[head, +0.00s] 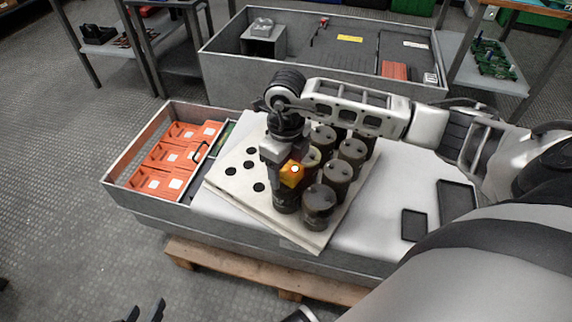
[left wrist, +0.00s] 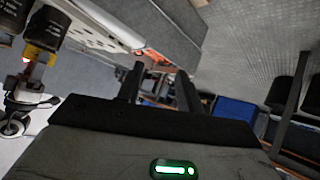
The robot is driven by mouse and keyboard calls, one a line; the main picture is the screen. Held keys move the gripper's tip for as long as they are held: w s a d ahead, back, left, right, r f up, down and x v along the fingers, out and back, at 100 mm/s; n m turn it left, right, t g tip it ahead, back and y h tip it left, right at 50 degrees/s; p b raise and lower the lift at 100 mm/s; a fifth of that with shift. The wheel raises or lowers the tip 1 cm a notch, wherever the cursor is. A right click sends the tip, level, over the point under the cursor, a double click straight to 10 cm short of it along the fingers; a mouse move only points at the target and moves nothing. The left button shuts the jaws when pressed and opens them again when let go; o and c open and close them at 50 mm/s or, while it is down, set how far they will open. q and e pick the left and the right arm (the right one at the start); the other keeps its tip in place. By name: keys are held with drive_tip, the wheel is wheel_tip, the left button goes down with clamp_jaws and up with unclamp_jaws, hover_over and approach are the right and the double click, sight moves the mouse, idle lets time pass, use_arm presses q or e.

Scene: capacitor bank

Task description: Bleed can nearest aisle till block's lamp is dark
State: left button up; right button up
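Several dark cylindrical cans stand on a pale board with round holes (head: 230,185). A yellow-orange block (head: 290,174) with a bright, lit lamp sits over the can (head: 286,198) at the left front of the group; whether it touches the terminals is hidden. My right gripper (head: 287,160) points down with its fingers around the block and appears shut on it. The nearest other can (head: 319,205) is to its right. The left wrist view shows the block (left wrist: 39,54), its lamp glowing, against the cans. My left gripper (left wrist: 161,90) is open and empty, low and away from the bench; its fingertips (head: 145,312) show in the head view.
An open box with orange trays (head: 160,172) adjoins the board on the left. A grey bin (head: 225,62) stands behind. A wooden pallet (head: 270,278) is underneath. Floor at left is clear.

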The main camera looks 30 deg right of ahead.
use_arm(q)
drive_tip(key=shift+s+f, duration=0.15)
drive_tip(key=shift+s, duration=0.1)
use_arm(e)
drive_tip(key=shift+r, duration=0.2)
use_arm(q)
drive_tip(key=shift+t, duration=0.4)
drive_tip(key=r+p, duration=0.2)
drive_tip(key=r, duration=0.1)
drive_tip(key=a+r+p, duration=0.1)
drive_tip(key=r, duration=0.1)
use_arm(e)
wheel_tip(320, 180, up, 16)
drive_tip(key=shift+f, duration=0.2)
